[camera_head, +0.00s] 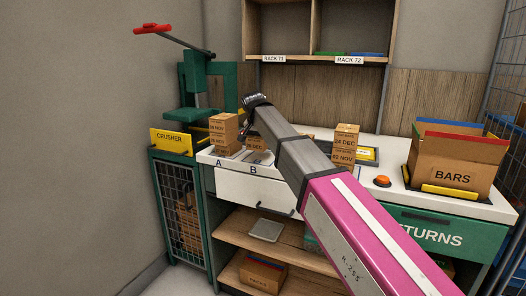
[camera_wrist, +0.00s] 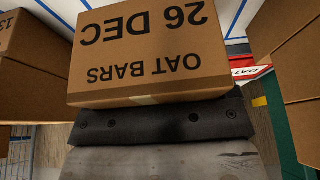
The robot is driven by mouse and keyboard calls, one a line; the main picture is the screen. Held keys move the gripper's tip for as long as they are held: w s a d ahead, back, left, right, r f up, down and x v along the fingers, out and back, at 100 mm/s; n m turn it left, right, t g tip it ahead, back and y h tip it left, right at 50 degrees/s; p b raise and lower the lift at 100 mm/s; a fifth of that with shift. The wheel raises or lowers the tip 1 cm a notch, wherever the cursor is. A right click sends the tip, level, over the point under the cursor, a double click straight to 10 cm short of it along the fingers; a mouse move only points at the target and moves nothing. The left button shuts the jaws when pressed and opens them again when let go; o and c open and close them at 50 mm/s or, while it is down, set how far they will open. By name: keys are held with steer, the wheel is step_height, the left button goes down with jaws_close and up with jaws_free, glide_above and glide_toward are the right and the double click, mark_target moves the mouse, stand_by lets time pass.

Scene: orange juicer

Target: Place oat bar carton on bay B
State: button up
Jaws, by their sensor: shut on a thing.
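The oat bar carton (camera_wrist: 150,50) is brown cardboard marked "OAT BARS" and "26 DEC", upside down in the wrist view. My gripper (camera_wrist: 160,118) is shut on it, with a dark finger pad against its near edge. In the head view a low carton (camera_head: 256,145) shows by bay B, partly behind my arm; it may be the held one. Bay B (camera_head: 253,170) is a lettered spot at the counter's front, right of bay A (camera_head: 219,162). My arm hides much of the area, and I cannot tell whether the carton touches the counter.
A carton stack (camera_head: 222,130) stands at bay A, close left. Another stack (camera_head: 345,145) stands right of my arm. In the wrist view, cartons (camera_wrist: 297,70) flank the held one.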

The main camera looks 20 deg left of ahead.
mark_target(263, 157)
steer(key=shift+w+d+f, duration=0.2)
steer(key=shift+w+f, duration=0.2)
steer(key=shift+w, duration=0.25)
steer(key=shift+f, duration=2)
steer(key=shift+f, duration=0.1)
steer(key=o, duration=1)
steer(key=v, duration=1.2)
